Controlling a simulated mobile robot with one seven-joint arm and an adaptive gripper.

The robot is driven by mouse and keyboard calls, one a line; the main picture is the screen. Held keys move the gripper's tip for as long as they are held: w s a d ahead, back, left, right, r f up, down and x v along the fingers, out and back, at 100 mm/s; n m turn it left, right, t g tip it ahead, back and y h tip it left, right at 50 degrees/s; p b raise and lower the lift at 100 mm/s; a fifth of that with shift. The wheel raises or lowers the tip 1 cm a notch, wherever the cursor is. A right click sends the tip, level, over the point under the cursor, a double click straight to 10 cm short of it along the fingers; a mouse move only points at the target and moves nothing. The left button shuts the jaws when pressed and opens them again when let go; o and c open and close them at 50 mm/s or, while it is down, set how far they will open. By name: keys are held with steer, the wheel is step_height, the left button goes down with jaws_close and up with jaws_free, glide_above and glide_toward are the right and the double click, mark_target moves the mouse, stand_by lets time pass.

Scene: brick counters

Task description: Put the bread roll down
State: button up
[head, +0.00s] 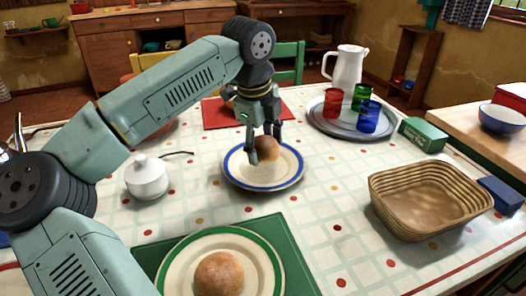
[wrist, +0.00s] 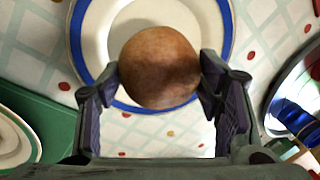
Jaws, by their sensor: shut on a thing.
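The bread roll (head: 266,149) is round and brown, and it is between the fingers of my gripper (head: 264,146). In the wrist view the roll (wrist: 160,67) sits between both fingertips (wrist: 160,75), and my gripper is shut on it. The roll is over the white plate with a blue rim (head: 236,180). Whether it touches the plate is hard to tell. A second, similar roll (head: 219,274) lies on a plate with a green rim (head: 268,262) at the front.
A wicker basket (head: 430,200) stands empty at the right. A tray (head: 330,127) holds coloured glasses and a white jug (head: 346,70). A white sugar bowl (head: 147,178) stands left of the blue-rimmed plate. The tablecloth between plate and basket is clear.

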mark_target(263, 155)
steer(key=shift+w, duration=0.35)
steer(key=shift+f, duration=1.95)
steer(key=o, duration=1)
steer(key=r, duration=0.4)
steer(key=s+r, duration=0.1)
steer(key=r, duration=0.3)
steer(key=a+r, duration=0.1)
steer(key=r, duration=0.3)
steer(key=shift+s+a, duration=0.1)
steer(key=shift+s, duration=0.3)
